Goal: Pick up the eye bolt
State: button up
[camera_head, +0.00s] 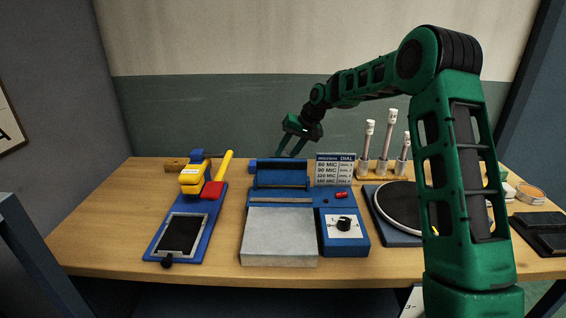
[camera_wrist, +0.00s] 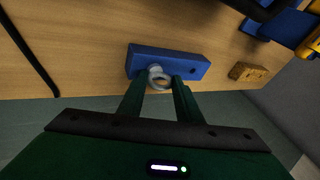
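The eye bolt (camera_wrist: 158,77) shows in the wrist view as a small grey metal ring at the front face of a blue block (camera_wrist: 190,66). The block lies on the wooden table near its edge. My gripper (camera_wrist: 160,82) is open, with its two green fingers spread and their tips on either side of the ring. I cannot tell whether a finger touches it. In the head view my gripper (camera_head: 289,154) points down behind the blue sealing machine (camera_head: 345,207) at the table's back edge. I cannot make out the eye bolt there.
A blue board (camera_head: 160,245) with a dark panel and a yellow-handled tool (camera_head: 222,168) stand left. Several white-capped cylinders (camera_head: 367,143) and a round plate (camera_head: 398,205) are further right. Bare table (camera_head: 110,235) shows at left.

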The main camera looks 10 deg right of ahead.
jog(key=c, duration=0.4)
jog(key=shift+c, duration=0.2)
jog(key=shift+r, duration=0.6)
jog(key=r, duration=0.2)
jog(key=a+r, duration=0.1)
jog(key=shift+s+r, duration=0.25)
jog(key=s+a+r, duration=0.5)
jog(key=a+r, duration=0.1)
jog(key=a, duration=0.3)
jog(key=shift+s+r, duration=0.15)
jog(key=shift+s, duration=0.1)
jog(key=shift+o, duration=1)
